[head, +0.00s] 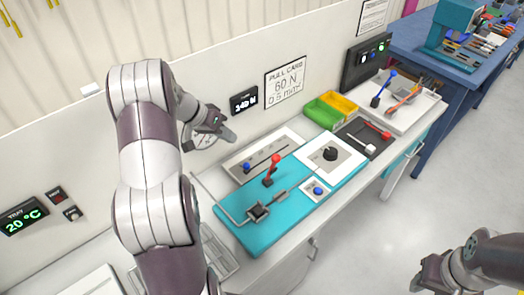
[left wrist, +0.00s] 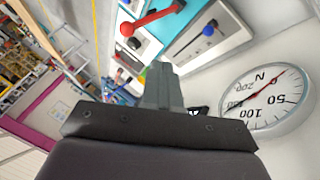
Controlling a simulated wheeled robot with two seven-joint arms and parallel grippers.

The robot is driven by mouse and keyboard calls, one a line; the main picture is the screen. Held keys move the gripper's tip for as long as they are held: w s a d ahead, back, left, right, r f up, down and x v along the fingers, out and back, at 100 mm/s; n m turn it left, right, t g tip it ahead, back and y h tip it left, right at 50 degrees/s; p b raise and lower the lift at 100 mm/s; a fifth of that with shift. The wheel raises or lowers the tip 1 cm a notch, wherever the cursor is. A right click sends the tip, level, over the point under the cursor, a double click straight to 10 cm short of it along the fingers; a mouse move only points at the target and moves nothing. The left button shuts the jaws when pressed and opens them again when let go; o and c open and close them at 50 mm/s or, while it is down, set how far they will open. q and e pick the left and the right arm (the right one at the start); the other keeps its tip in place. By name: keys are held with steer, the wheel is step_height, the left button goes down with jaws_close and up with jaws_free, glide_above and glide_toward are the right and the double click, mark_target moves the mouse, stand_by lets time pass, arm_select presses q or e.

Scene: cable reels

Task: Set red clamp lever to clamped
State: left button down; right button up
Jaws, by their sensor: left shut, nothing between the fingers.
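The red clamp lever (head: 271,171) stands up on the teal fixture plate (head: 240,222), its ball knob at the top and leaning slightly right in the head view. In the left wrist view the red lever (left wrist: 150,20) shows at the top, ball end to the left. My left gripper (head: 230,135) is above and behind the plate, near the wall, apart from the lever. Its fingers (left wrist: 160,75) are together and hold nothing. My right arm's end (head: 435,278) is at the bottom right, off the bench; its fingers are not clear.
A round dial gauge (left wrist: 267,100) is close to my left gripper. A blue-knobbed slider plate (head: 262,155) lies behind the lever. A black rotary knob (head: 330,153) and a blue button (head: 318,190) are to the right. Green (head: 322,113) and yellow (head: 340,104) bins stand behind.

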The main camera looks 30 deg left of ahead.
arm_select(q)
steer(key=b, duration=0.2)
glide_above(272, 169)
steer(key=a, duration=0.3)
step_height(272, 169, down, 8)
steer(key=shift+s+r, duration=0.2)
steer(key=shift+s, duration=0.25)
steer(key=shift+m, duration=0.3)
